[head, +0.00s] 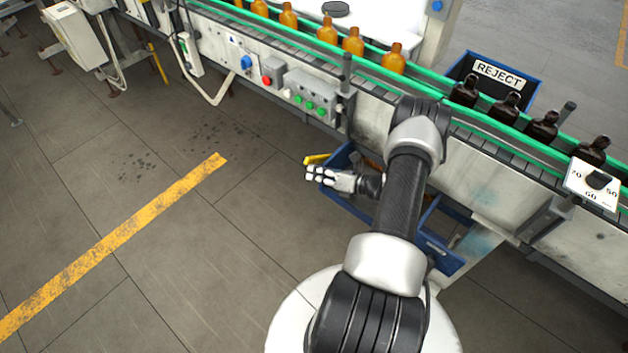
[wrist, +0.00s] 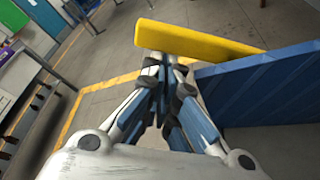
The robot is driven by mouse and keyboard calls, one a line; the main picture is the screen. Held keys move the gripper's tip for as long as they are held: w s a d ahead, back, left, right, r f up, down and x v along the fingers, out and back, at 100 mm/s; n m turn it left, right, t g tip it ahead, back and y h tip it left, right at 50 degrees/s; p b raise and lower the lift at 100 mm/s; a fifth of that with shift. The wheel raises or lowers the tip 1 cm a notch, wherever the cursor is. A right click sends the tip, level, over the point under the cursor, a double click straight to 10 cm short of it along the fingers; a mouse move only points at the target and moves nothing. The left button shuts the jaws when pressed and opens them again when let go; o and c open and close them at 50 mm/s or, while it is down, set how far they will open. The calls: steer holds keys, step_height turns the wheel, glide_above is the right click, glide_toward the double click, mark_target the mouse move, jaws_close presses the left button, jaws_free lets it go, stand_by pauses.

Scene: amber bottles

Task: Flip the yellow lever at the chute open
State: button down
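The yellow lever (head: 316,158) shows beside the blue chute (head: 342,158) under the conveyor in the head view. In the wrist view the lever (wrist: 205,42) is a flat yellow bar just beyond my fingertips, next to the blue chute wall (wrist: 262,88). My gripper (head: 312,174) is just in front of the lever, at its near side. In the wrist view the fingers of my gripper (wrist: 164,66) are together, with nothing seen between them. The tips overlap the lever's lower edge in the picture; I cannot tell whether they touch it.
The conveyor (head: 480,130) carries amber bottles (head: 354,42) and dark bottles (head: 508,106). A blue REJECT bin (head: 462,66) stands behind it. A control box (head: 312,94) with buttons is on the conveyor's side. The floor (head: 200,250) to the left is clear, with a yellow line.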

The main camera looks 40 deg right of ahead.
mark_target(313, 160)
steer(key=shift+w+d+r, duration=0.1)
steer(key=shift+d+r, duration=0.5)
steer(key=shift+r, duration=0.25)
steer(key=shift+w+d+r, duration=0.1)
steer(key=shift+d+r, duration=0.5)
steer(key=shift+r, duration=0.25)
